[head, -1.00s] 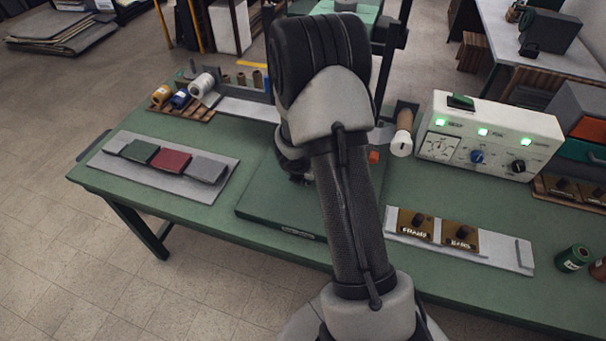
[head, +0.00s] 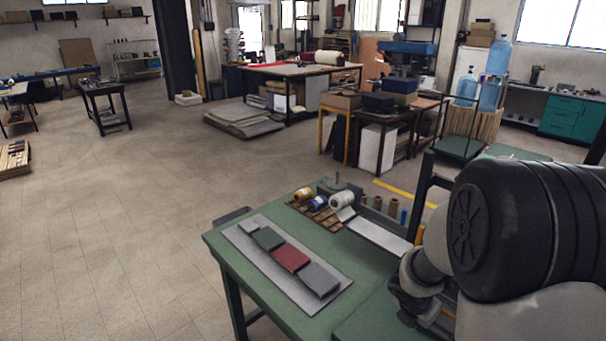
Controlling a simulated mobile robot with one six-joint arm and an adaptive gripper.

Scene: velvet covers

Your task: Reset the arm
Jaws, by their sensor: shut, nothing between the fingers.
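My arm fills the lower right of the head view, with its big dark, ribbed joint in front. My gripper (head: 416,308) shows as a small dark shape below the grey wrist, low over the green bench (head: 232,262). It is shut and holds nothing. Its fingertips are partly hidden and hard to make out.
A grey board (head: 250,262) with green, red and grey covers lies on the bench's left part. A dark upright post (head: 425,190) rises beside my arm.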

